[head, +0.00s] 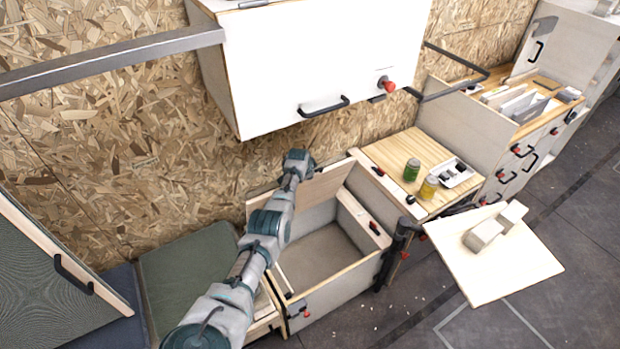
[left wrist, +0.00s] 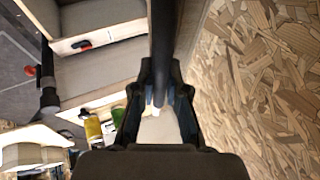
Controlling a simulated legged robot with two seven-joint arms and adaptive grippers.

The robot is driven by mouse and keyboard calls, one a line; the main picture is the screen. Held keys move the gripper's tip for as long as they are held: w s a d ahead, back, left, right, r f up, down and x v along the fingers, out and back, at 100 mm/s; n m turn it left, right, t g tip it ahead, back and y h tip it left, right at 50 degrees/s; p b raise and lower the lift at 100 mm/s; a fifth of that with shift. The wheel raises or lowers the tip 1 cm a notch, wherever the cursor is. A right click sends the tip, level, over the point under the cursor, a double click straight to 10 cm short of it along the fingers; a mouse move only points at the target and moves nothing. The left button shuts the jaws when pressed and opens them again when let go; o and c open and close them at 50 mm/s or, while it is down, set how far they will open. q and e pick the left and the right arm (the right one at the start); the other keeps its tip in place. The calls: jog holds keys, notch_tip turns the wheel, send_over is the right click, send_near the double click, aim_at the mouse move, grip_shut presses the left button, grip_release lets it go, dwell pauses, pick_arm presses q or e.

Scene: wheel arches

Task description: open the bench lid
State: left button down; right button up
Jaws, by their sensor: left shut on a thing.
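The open bench box (head: 345,283) stands below the wall cabinet, its empty inside showing. Its lid (head: 325,186), a pale wooden panel, stands raised at the back by the chipboard wall. My left arm crosses in front of the box, and my left gripper (head: 297,160) is at the lid's upper left part; its fingers are hidden in the head view. In the left wrist view my left gripper (left wrist: 160,95) is shut on a dark bar handle (left wrist: 163,45), beside the lid's edge (left wrist: 190,35). The box inside (left wrist: 100,70) shows to the left. My right gripper is not in view.
A white wall cabinet (head: 320,70) overhangs the box. A counter (head: 385,155) with green and yellow jars and a tray stands right of it. A swing-out tabletop (head: 495,265) is at the right. A green cushion (head: 185,270) lies left, beside another raised panel (head: 50,270).

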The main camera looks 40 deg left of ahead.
pick_arm(q)
jog(key=shift+f, duration=0.15)
jog(key=c, duration=1.3)
grip_release()
jog(key=shift+c, duration=0.2)
jog(key=shift+o, duration=0.8)
jog(key=shift+w, duration=0.1)
jog(key=shift+s+r, duration=0.3)
jog(key=shift+r, duration=0.35)
jog(key=v, duration=1)
jog(key=shift+s, duration=0.15)
